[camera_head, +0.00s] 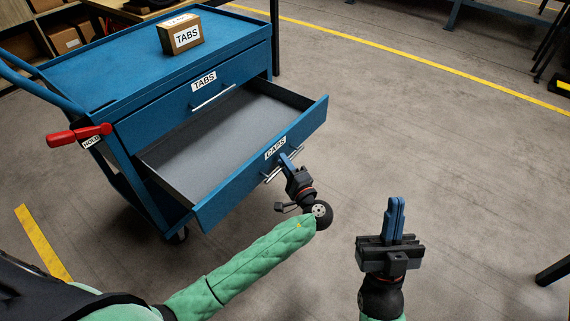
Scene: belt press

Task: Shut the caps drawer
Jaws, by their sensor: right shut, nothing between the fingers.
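The caps drawer (262,170) is the lower drawer of a blue cart. It is pulled well out, and its grey inside looks empty. Its front carries a CAPS label (275,149) and a metal bar handle (270,177). My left gripper (288,162) is at the right part of this handle, with its blue fingers against or around the bar. The frame does not show clearly whether they close on it. My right gripper (396,217) is shut and empty, pointing up, to the right of the drawer and apart from it.
The tabs drawer (204,98) above is shut. A cardboard box labelled TABS (181,34) stands on the cart top (120,60). A red HOLD lever (79,135) sticks out at the cart's left.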

